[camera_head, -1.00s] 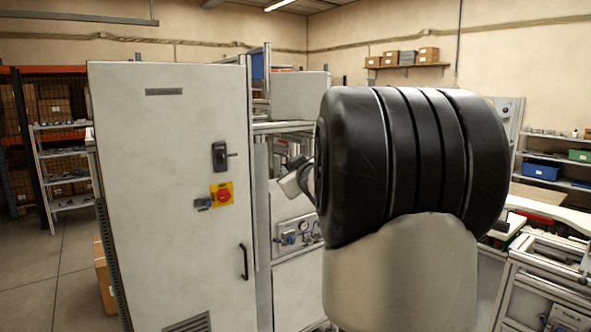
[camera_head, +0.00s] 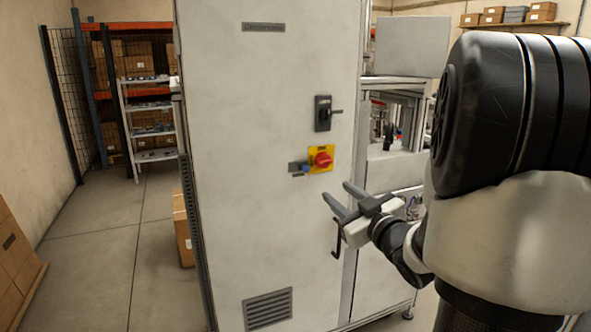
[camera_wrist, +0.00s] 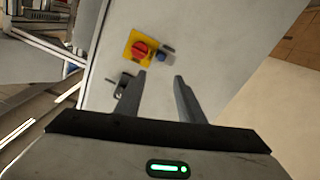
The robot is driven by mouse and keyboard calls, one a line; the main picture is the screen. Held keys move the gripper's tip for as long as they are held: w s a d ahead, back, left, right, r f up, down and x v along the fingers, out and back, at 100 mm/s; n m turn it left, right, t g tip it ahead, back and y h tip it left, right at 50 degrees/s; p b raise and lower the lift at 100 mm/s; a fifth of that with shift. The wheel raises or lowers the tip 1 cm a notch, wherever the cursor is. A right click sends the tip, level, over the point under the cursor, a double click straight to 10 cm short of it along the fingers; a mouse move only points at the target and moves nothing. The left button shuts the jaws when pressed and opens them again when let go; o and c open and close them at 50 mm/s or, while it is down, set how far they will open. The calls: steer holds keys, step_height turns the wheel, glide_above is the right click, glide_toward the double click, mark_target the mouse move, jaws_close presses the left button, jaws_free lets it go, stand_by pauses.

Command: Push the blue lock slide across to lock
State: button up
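A small blue lock slide (camera_head: 305,169) sits beside a red rotary knob (camera_head: 323,160) on a yellow plate (camera_head: 328,150), on the front of a tall grey cabinet (camera_head: 262,120). A small grey plate lies to the left of the slide. In the wrist view the blue slide (camera_wrist: 161,56) is beyond the fingertips, between the red knob (camera_wrist: 140,48) and a grey plate (camera_wrist: 168,47). My gripper (camera_head: 335,196) is open, fingers apart, with nothing between them. It is below and slightly right of the slide. It also shows in the wrist view (camera_wrist: 160,75).
A black latch handle (camera_head: 323,113) is above the yellow plate, and a black door pull (camera_head: 337,238) is below, near my gripper. A vent (camera_head: 268,308) is low on the door. Floor left of the cabinet is open, with a cardboard box (camera_head: 183,228) beside it.

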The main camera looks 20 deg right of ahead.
mark_target(307, 169)
steer(key=w, duration=1.7)
steer(key=shift+a+p, duration=0.35)
steer(key=shift+a, duration=0.05)
steer(key=shift+c, duration=0.3)
jaws_close()
steer(key=shift+d, duration=0.1)
